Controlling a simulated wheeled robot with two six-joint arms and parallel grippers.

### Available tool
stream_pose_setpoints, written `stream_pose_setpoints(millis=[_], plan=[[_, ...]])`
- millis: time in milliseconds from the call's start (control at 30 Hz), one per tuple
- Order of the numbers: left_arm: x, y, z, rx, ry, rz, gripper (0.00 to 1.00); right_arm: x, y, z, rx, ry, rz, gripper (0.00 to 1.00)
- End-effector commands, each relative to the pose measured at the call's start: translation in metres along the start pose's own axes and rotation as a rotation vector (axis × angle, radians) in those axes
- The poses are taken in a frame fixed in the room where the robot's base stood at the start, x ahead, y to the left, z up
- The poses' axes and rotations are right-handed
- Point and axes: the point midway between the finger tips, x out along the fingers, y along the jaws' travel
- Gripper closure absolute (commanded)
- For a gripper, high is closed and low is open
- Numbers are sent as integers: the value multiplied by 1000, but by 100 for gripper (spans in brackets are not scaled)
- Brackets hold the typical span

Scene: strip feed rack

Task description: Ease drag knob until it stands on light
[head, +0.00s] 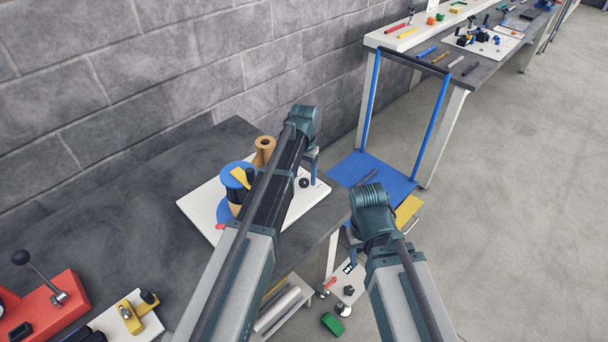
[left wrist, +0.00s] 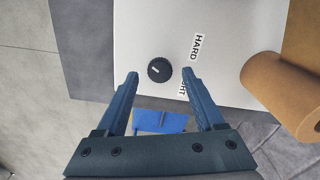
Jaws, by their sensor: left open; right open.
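The drag knob (left wrist: 159,70) is a small round black dial with a white pointer mark, set on a white board (left wrist: 150,25). The mark lies toward the upper left in the left wrist view, away from both labels. The HARD label (left wrist: 196,47) is right of the knob; the LIGHT label (left wrist: 184,88) is partly hidden by a finger. My left gripper (left wrist: 160,75) is open, its fingertips either side of the knob; contact cannot be told. In the head view the knob (head: 304,183) shows beside my left gripper (head: 314,168). My right gripper (head: 354,254) is open and empty, beyond the table edge.
A blue-flanged spool (head: 238,175) and a brown roll (head: 264,146) stand on the same board. A red lever device (head: 45,305) and a yellow clamp (head: 137,312) are at the near left.

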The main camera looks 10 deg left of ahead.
Motion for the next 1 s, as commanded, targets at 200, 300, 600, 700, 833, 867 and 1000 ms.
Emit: stream_pose_setpoints(millis=[200,300,600,700,833,867,1000], plan=[[-37,0,0,0,0,0,30,-36,4,2,0,0,0,50],[-53,0,0,0,0,0,30,-52,5,3,0,0,0,50],[-100,0,0,0,0,0,30,-99,10,6,0,0,0,50],[-113,0,0,0,0,0,30,-112,11,7,0,0,0,50],[-122,0,0,0,0,0,30,-121,12,7,-1,0,0,50],[-123,0,0,0,0,0,30,-122,12,7,-1,0,0,50],[-124,0,0,0,0,0,30,-123,12,7,-1,0,0,50]])
